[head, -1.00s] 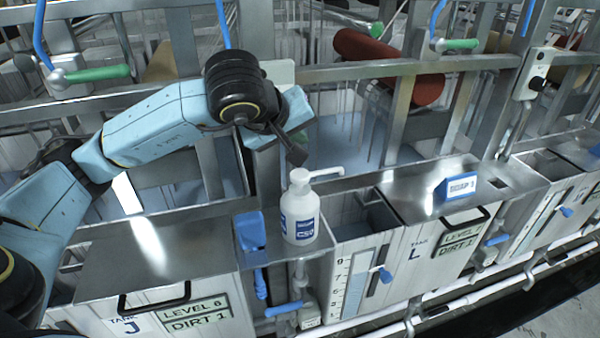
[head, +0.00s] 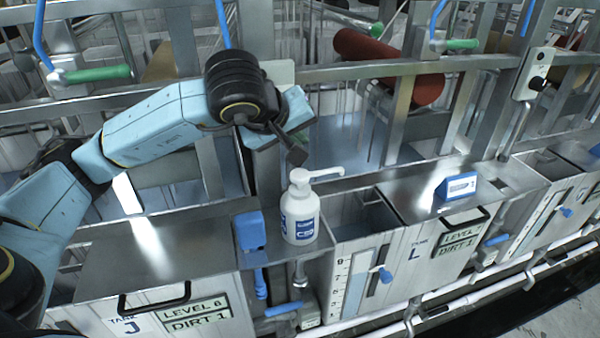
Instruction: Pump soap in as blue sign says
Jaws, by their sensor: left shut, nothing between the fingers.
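A white soap pump bottle (head: 300,213) with a blue label stands upright on the metal ledge between tanks J and L. Its spout points right, over the edge of the open tank slot. My left gripper (head: 297,156) is shut and empty, its tip just above the pump head; I cannot tell whether they touch. The blue sign (head: 457,187) stands on the lid of tank L; its white face is washed out by glare now, so its text is not readable. My right gripper is not in view.
Tank J (head: 150,250) at left has a closed metal lid and a plate reading LEVEL 6, DIRT 1. A blue block (head: 249,231) stands just left of the bottle. An open slot (head: 362,222) with a level gauge lies right of it. Metal rails cross behind.

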